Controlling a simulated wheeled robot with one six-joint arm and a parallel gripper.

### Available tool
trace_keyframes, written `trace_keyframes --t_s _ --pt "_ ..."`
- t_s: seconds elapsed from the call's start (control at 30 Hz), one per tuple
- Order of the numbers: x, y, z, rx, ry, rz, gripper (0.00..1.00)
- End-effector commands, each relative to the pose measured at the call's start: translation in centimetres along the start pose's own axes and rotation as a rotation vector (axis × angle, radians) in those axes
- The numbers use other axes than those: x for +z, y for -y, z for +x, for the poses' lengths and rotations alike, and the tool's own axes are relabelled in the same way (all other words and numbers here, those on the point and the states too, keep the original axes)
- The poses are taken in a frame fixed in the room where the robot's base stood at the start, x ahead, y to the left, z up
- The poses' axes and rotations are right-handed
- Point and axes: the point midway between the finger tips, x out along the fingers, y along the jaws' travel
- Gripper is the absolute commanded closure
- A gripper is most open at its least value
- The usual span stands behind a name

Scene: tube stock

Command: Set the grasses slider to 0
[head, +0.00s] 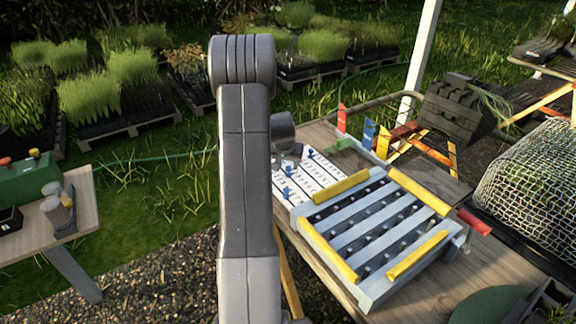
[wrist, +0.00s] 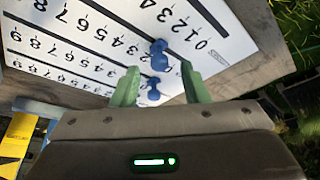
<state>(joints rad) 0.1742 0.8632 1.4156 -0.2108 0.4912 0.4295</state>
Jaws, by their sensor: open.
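A white slider board (head: 322,172) with numbered scales lies on the wooden table, left of the slatted rack. It fills the upper part of the wrist view (wrist: 120,30). One blue slider knob (wrist: 158,55) sits just beyond my fingertips, near the low-number end of its slot. Another blue knob (wrist: 153,93) shows between my two green fingers, with gaps on both sides. A third blue knob (wrist: 40,4) is cut off at the top left. My gripper (wrist: 157,72) is open and empty over the board. Which row is grasses cannot be read. My arm hides part of the board in the head view.
The slatted rack with yellow bars (head: 375,230) stands right beside the board. Coloured upright markers (head: 369,133) and a dark crate (head: 458,105) are behind it. A netted bundle (head: 530,170) is at the right. A separate side table (head: 80,205) stands at the left.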

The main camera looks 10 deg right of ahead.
Motion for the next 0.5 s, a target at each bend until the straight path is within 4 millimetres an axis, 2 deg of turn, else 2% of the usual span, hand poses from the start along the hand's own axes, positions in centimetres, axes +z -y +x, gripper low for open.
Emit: trace_keyframes --t_s 0.2,0.5 --pt "0.0 0.0 1.6 0.0 0.0 0.0 0.59" --pt "0.0 0.0 1.8 0.0 0.0 0.0 0.59"
